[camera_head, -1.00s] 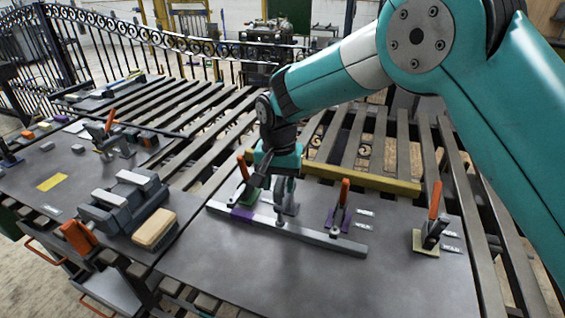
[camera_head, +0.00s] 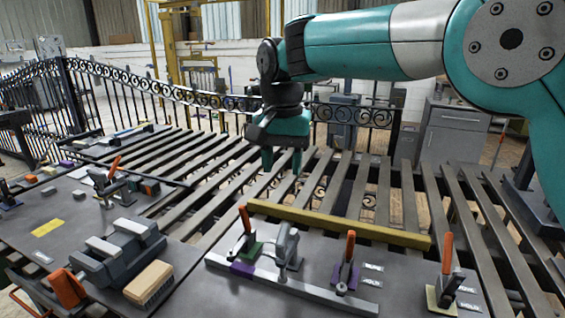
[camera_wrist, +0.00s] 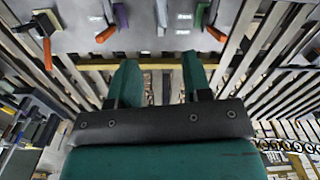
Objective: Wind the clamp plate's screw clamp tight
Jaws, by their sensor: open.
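The grey screw clamp (camera_head: 287,247) stands upright near the middle of the dark clamp plate (camera_head: 225,289), at the light steel bar (camera_head: 320,292). I cannot tell how tight its screw is. In the wrist view the screw clamp (camera_wrist: 162,16) shows at the top edge, mostly cut off. My gripper (camera_head: 283,170) is open and empty, fingers pointing down, raised above and behind the plate, apart from the clamp. In the wrist view its two teal fingers (camera_wrist: 160,78) are spread with nothing between them.
Toggle clamps with orange handles stand beside the screw clamp, on green (camera_head: 248,250), purple (camera_head: 346,272) and yellow (camera_head: 446,288) bases. A yellow beam (camera_head: 340,226) runs behind the plate. A wooden brush (camera_head: 149,283) and a grey vise (camera_head: 120,252) are at left.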

